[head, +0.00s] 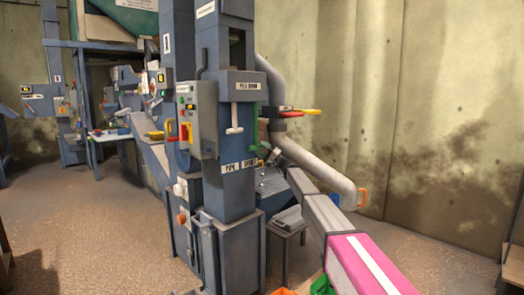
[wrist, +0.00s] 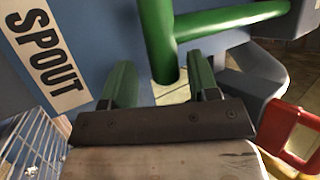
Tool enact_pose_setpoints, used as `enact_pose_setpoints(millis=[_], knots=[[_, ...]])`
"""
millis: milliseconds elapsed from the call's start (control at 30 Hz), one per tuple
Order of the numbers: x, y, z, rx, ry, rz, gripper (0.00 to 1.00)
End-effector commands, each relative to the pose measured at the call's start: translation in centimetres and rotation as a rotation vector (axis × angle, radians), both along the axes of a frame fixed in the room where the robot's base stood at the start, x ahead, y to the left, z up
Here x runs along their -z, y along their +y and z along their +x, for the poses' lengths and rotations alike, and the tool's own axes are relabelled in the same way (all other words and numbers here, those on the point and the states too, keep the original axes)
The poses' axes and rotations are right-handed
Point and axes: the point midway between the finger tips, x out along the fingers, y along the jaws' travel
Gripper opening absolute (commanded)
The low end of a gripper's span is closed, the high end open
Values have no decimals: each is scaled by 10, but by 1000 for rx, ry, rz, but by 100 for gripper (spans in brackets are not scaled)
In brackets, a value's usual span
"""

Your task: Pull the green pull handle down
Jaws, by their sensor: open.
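The green pull handle (head: 254,126) is a thin green bar on the right side of the blue-grey column. In the wrist view the green handle (wrist: 160,42) is a thick bar with a cross bar running off to the right at the top. My gripper (head: 268,156) is just below the handle in the head view, small and partly unclear. In the wrist view my gripper (wrist: 160,72) is open, its two fingers apart, with the lower end of the green bar showing between them. I cannot tell whether they touch it.
A white T-shaped handle (head: 234,120) hangs on the column front under a "PULL DOWN" label. A grey control box (head: 197,118) stands left of it. A grey pipe (head: 310,160) curves behind my arm. A red-rimmed thing (wrist: 298,135) is close on the right.

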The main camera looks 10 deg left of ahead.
Motion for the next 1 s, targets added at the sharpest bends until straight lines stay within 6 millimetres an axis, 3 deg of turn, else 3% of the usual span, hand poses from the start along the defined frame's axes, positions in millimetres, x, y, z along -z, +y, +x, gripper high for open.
enact_pose_setpoints(millis=[267, 700, 1000], knots=[[6, -12, -2, 1, 0, 1, 55], [46, -76, -11, 1, 1, -1, 55], [56, -93, -12, 0, 0, -1, 55]])
